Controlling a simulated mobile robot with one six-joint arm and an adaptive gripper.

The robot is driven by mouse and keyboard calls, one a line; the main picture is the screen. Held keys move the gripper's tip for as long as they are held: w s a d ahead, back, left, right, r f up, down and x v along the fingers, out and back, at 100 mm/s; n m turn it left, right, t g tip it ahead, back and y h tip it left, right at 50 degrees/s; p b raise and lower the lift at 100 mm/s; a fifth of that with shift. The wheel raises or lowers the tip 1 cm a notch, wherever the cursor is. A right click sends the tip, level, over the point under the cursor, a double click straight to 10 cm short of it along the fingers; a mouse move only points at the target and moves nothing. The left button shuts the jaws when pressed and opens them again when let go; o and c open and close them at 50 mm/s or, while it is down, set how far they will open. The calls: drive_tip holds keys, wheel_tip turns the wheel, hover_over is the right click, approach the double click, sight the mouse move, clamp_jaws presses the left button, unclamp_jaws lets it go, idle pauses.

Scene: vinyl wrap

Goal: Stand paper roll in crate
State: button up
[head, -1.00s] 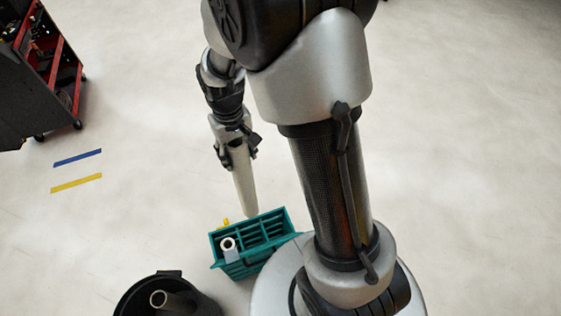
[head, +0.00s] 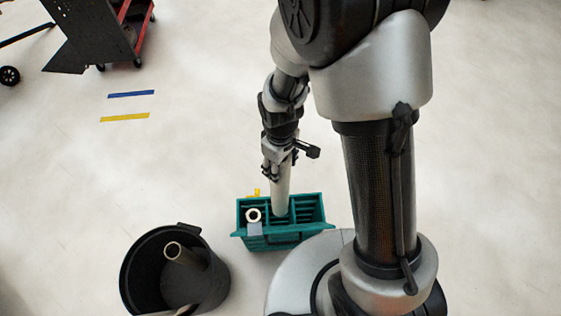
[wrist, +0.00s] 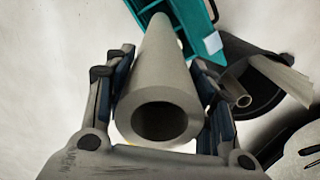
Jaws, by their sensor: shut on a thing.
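My gripper (head: 277,172) is shut on a pale grey paper roll (head: 281,190), which points down, nearly upright. In the wrist view the roll (wrist: 160,85) lies between the two fingers, with its open hollow end toward the camera. The teal crate (head: 240,222) stands on the floor below and is divided into compartments. In the head view the roll's lower end overlaps the crate's middle part; the end itself is hidden or too small to judge for depth. The crate (wrist: 193,22) also shows in the wrist view.
A black bin (head: 137,260) with tubes (head: 183,255) in it stands left of the crate. A small yellow thing (head: 257,192) is at the crate's back edge. Blue and yellow tape strips (head: 125,117) lie on open floor. A red-and-black cart (head: 125,35) is far back left.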

wheel_tip(320, 180, down, 39)
drive_tip(key=b, duration=1)
drive_tip(key=shift+b, duration=0.3)
idle(0.6)
drive_tip(key=o, duration=1.7)
wheel_tip(320, 180, up, 12)
